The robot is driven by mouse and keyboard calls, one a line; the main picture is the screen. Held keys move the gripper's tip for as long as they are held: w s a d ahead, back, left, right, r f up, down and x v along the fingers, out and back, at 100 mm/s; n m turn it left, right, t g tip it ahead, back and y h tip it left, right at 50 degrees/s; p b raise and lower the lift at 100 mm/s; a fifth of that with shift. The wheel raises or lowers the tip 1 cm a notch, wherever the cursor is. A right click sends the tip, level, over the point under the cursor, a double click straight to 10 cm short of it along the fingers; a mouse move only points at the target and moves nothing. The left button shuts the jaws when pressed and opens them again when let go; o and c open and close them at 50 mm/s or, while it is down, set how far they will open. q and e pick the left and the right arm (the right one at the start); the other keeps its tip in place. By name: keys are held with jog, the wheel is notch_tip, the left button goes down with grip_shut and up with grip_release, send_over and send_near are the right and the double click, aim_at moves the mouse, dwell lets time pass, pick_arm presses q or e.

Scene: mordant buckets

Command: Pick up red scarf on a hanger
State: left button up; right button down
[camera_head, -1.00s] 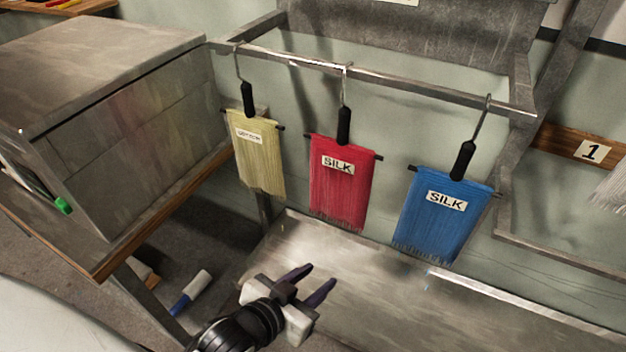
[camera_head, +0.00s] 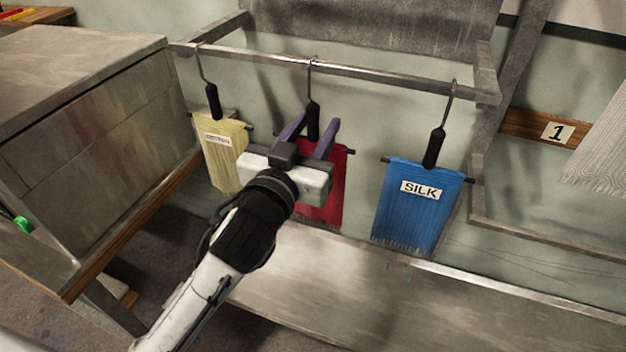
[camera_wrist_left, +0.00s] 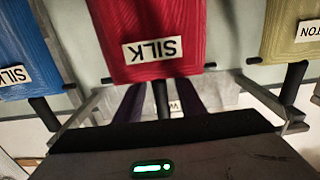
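The red scarf (camera_head: 336,185) hangs from the rail by a hook with a black handle (camera_head: 313,120). My left gripper (camera_head: 318,119) is in front of it and hides much of the scarf and its label. Its two purple fingers are apart, with the black handle showing between them. In the left wrist view, which is upside down, the red scarf (camera_wrist_left: 150,30) shows its SILK label, and the handle (camera_wrist_left: 161,98) lies between the fingers without visible contact. I cannot tell whether the fingertips reach around it. My right gripper is not in view.
A yellow scarf (camera_head: 222,150) hangs close on the left, near the gripper. A blue scarf (camera_head: 418,210) hangs on the right with a gap. The metal rail (camera_head: 370,73) runs above. A grey metal box (camera_head: 90,130) stands on a table at left.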

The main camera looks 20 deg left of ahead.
pick_arm(q)
jog(key=w, duration=0.3)
jog(key=shift+w+d+f, duration=0.1)
jog(key=shift+f, duration=0.05)
jog(key=shift+c, duration=0.4)
grip_shut()
jog(key=shift+p, duration=0.3)
